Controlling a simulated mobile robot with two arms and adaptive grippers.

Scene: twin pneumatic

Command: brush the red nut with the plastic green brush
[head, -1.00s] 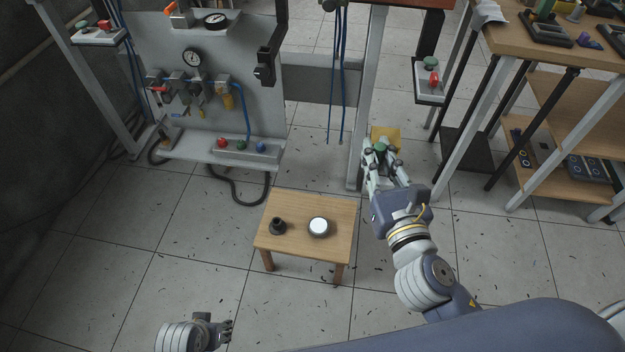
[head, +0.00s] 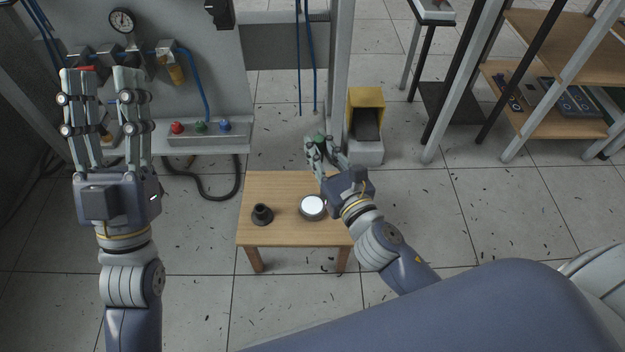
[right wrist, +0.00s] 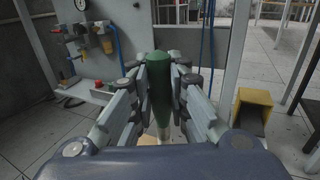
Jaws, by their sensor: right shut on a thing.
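The green brush (right wrist: 158,85) stands between the fingers of my right gripper (right wrist: 161,72), which is shut on it. In the head view, the brush (head: 320,141) shows as a small green piece between the fingertips of that gripper (head: 321,145), above the floor just behind the small table. A small red piece (head: 177,127), possibly the red nut, sits on a grey bar on the panel's ledge, beside a green and a blue one. My left gripper (head: 104,74) is open and empty, raised at the left, its fingers covering part of the panel.
A small wooden table (head: 283,184) carries a dark cup-like piece (head: 262,215) and a round white-topped piece (head: 312,206). A yellow-hooded box (head: 366,98) stands on the floor behind it. Blue hoses (head: 307,60) hang behind the table. Shelves (head: 547,101) stand at the right.

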